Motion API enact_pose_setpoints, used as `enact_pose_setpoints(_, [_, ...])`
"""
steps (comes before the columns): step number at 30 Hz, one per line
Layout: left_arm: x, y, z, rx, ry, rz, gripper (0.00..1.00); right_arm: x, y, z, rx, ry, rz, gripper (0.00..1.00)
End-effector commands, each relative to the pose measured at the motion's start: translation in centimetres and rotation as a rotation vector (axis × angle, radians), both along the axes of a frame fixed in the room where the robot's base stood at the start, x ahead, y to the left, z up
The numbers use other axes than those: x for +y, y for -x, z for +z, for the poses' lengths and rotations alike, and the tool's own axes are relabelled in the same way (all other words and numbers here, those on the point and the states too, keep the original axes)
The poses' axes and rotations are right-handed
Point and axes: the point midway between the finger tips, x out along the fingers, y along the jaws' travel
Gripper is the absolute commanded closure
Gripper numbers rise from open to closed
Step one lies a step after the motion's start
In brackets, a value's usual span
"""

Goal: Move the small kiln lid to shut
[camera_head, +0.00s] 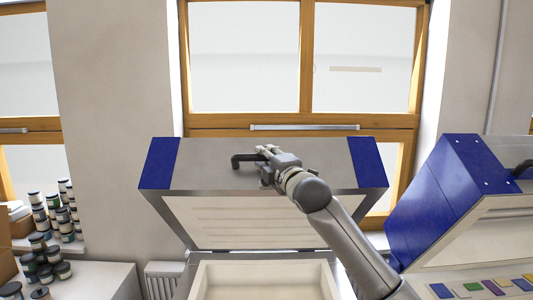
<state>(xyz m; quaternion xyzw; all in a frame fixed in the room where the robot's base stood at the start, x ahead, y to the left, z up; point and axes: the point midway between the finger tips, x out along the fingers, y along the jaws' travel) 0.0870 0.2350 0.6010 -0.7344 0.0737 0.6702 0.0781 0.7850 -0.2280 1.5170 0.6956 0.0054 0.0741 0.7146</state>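The small kiln stands in the middle with its lid (215,179) raised. The lid has a grey front face, blue ends and a pale inner lining (240,222). The kiln's pale open chamber (265,280) shows below it. A black bar handle (241,160) sits on the lid's front. My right gripper (265,152) is at the handle's right part, with its fingers over or around the bar. The gripper hides that end of the handle, and I cannot tell whether the fingers are closed on it. My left gripper is not in view.
A second kiln with a raised blue-sided lid (430,205) stands close on the right, with several coloured glass pieces (493,287) in it. Jars (62,225) stand stacked at the left by a pale counter (100,281). Windows (245,57) are behind.

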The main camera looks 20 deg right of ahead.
Motion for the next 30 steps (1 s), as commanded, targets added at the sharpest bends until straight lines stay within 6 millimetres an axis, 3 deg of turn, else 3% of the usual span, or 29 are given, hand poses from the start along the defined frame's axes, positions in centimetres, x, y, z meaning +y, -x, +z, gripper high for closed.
enact_pose_setpoints(10, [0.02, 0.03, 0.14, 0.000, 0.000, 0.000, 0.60, 0.04, -0.30, 0.01, 0.000, 0.000, 0.000, 0.72])
enact_pose_setpoints(17, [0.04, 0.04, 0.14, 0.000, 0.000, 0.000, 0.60, 0.03, -0.29, 0.01, 0.000, 0.000, 0.000, 1.00])
enact_pose_setpoints(30, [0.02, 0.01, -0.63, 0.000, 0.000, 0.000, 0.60, 0.09, -0.03, -0.69, -0.007, 0.003, 0.000, 1.00])
